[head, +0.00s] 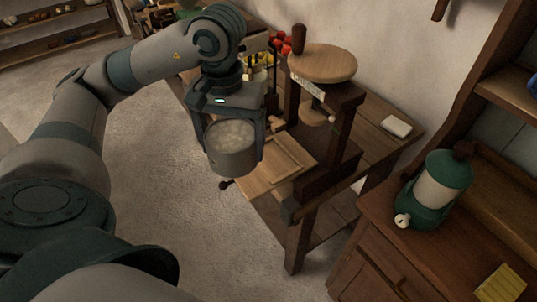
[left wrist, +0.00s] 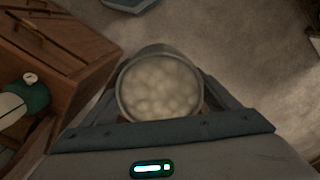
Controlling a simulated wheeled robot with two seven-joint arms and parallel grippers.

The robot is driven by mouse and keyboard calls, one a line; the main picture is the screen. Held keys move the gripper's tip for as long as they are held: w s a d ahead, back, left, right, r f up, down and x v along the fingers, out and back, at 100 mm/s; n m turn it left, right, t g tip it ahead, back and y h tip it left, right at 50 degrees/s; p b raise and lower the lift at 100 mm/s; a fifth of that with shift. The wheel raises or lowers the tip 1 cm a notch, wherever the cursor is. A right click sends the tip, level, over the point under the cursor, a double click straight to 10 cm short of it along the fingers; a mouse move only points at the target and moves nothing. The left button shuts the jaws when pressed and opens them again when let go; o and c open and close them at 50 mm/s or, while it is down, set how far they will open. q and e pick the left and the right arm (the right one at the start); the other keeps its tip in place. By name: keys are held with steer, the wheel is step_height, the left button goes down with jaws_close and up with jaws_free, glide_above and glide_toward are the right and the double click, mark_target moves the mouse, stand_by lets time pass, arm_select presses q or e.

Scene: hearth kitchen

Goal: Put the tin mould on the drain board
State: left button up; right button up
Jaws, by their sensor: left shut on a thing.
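A round grey tin mould (head: 232,158) with pale, lumpy contents is held in my left gripper (head: 231,140). The gripper is shut on its sides, and the mould hangs upright above the floor, left of the wooden press table. In the left wrist view the mould (left wrist: 160,88) shows from above between the fingers. No drain board can be made out for certain; a flat wooden board with a raised rim (head: 278,162) lies on the low table just right of the mould. My right gripper is not in view.
A wooden press (head: 322,62) with a round top stands on the table (head: 375,140). A small white block (head: 396,126) lies at its right. A green and cream canister (head: 440,190) stands on a cabinet at lower right. The floor (head: 190,230) is clear.

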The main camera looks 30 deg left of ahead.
arm_select(q)
steer(key=shift+w+f, duration=0.15)
steer(key=shift+w, duration=0.25)
steer(key=w+f+p, duration=0.1)
steer(key=w+f, duration=0.1)
steer(key=w, duration=0.1)
steer(key=w+d+f+p, duration=0.1)
steer(key=w+f, duration=0.1)
steer(key=w, duration=0.1)
steer(key=w+f+p, duration=0.1)
steer(key=w+f, duration=0.1)
steer(key=w, duration=0.2)
steer(key=shift+d, duration=0.15)
steer(key=shift+w+f, duration=0.15)
steer(key=shift+w, duration=0.05)
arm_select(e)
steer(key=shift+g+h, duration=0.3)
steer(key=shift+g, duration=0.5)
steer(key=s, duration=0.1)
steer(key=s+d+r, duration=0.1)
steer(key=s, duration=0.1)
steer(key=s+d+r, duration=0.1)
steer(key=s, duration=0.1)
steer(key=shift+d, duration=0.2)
arm_select(q)
steer(key=shift+f, duration=0.1)
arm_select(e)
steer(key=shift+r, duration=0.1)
